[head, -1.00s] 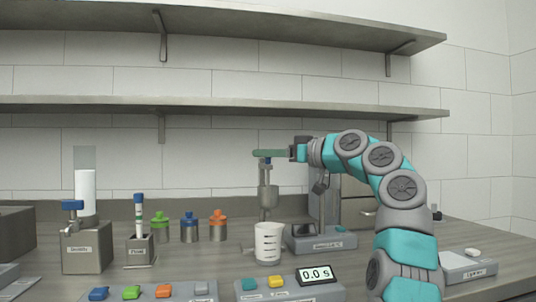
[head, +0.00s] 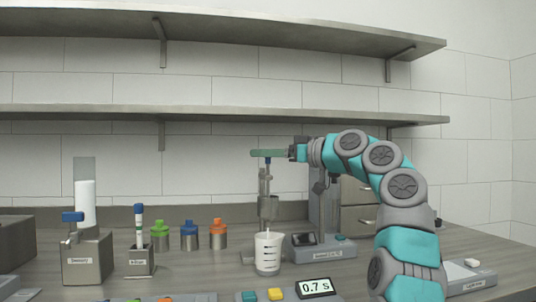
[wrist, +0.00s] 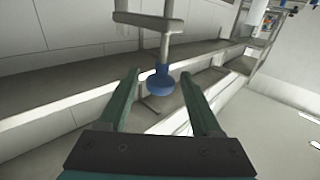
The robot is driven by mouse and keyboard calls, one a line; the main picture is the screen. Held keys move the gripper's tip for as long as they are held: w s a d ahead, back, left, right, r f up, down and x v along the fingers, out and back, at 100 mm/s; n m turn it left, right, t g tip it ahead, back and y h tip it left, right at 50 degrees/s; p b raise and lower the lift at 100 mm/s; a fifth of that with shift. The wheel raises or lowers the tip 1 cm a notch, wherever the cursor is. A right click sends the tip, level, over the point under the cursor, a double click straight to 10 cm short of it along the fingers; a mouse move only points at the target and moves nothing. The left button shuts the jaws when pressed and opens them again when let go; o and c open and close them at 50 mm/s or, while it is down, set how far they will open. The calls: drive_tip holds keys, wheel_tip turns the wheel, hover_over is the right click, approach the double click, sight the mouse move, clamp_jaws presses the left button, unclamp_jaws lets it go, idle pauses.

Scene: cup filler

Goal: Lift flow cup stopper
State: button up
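The flow cup is a grey metal cup (head: 268,208) on a stand, above a white graduated beaker (head: 268,254). Its stopper has a blue top (head: 267,161), which shows just under my gripper fingers, with a thin stem below. My gripper (head: 258,153) reaches in level from the right, above the cup. In the wrist view the blue stopper (wrist: 160,82) sits between my two green fingers (wrist: 160,76). The finger contact is not clearly visible.
A timer display (head: 315,287) reads 0.7 s at the front. Several capped bottles (head: 189,236) and a marker-like tube in a grey holder (head: 140,256) stand left of the beaker. A grey block with a blue handle (head: 87,258) stands further left. A shelf (head: 215,106) runs above.

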idle(0.3)
drive_tip(key=b+v, duration=0.2)
drive_tip(key=v, duration=0.5)
drive_tip(key=shift+s+d, duration=0.2)
drive_tip(key=shift+d, duration=0.15)
